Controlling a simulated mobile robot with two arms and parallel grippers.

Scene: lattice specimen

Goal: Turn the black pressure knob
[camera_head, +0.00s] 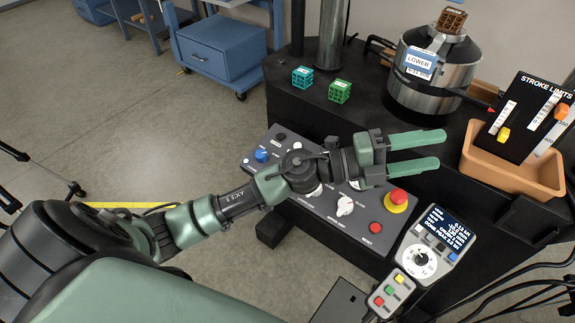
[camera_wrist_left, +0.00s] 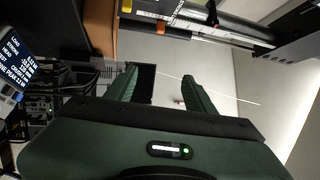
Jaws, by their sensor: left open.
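The grey control panel (camera_head: 325,223) runs along the front of the black machine, partly covered by my left arm. A small dark round control (camera_head: 280,137) sits at the panel's far left corner; I cannot tell whether it is the black pressure knob. A blue knob (camera_head: 261,156) is just in front of it, and a white knob (camera_head: 345,205) is right of centre. My left gripper (camera_head: 440,149) is open and empty, above and beyond the panel, pointing right. Its two green fingers also show in the left wrist view (camera_wrist_left: 160,77), with nothing between them. My right gripper is not in view.
A red mushroom button (camera_head: 398,196) and a red reset button (camera_head: 376,228) are at the panel's right. An orange tray (camera_head: 512,180), a steel cylinder (camera_head: 433,75) and teal (camera_head: 302,77) and green (camera_head: 340,91) lattice cubes occupy the machine top.

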